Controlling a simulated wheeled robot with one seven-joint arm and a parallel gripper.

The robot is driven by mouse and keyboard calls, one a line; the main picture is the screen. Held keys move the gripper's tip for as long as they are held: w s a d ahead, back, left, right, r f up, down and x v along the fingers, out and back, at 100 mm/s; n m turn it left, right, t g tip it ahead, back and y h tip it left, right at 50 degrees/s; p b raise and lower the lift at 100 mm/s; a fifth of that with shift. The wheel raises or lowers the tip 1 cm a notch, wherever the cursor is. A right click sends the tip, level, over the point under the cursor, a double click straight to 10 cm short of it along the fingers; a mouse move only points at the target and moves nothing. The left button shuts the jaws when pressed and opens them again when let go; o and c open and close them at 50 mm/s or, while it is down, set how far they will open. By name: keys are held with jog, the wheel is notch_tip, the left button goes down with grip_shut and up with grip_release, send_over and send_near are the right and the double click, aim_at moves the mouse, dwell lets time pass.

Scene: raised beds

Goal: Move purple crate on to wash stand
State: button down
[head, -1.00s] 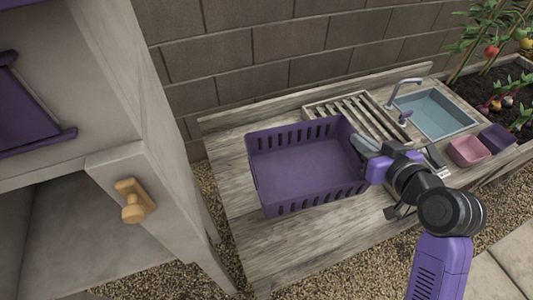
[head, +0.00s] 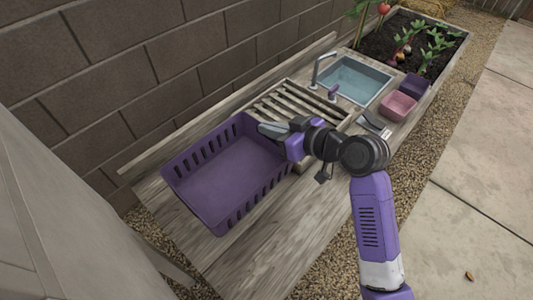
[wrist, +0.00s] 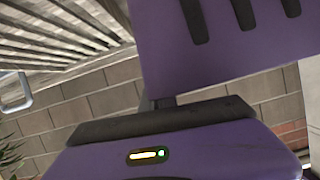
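The purple crate (head: 225,180) is an empty, slotted, open-topped basket. In the head view it is upright over the left part of the wooden wash stand (head: 270,255), overlapping the slatted rack's left side. I cannot tell whether its base touches the top. My gripper (head: 274,131) is at the crate's right wall, its grey finger reaching over the rim, and appears shut on it. In the wrist view the crate's slotted wall (wrist: 230,45) fills the upper right, close to my gripper's purple housing; the fingertips are hidden there.
The slatted rack (head: 302,102), sink basin (head: 357,80) and tap (head: 318,68) lie right of the crate. A pink tub (head: 398,106) and small purple tub (head: 415,86) stand near the front edge. A planted bed (head: 430,45) is beyond; a block wall runs behind.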

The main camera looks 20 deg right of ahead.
aim_at(269, 152)
notch_tip(269, 152, down, 10)
jog(key=shift+r, duration=0.25)
dwell(0.3)
jog(key=shift+f, duration=0.15)
jog(key=c, duration=1.7)
grip_release()
jog(key=b+v, duration=0.1)
jog(key=v, duration=1.1)
jog(key=shift+s, duration=0.1)
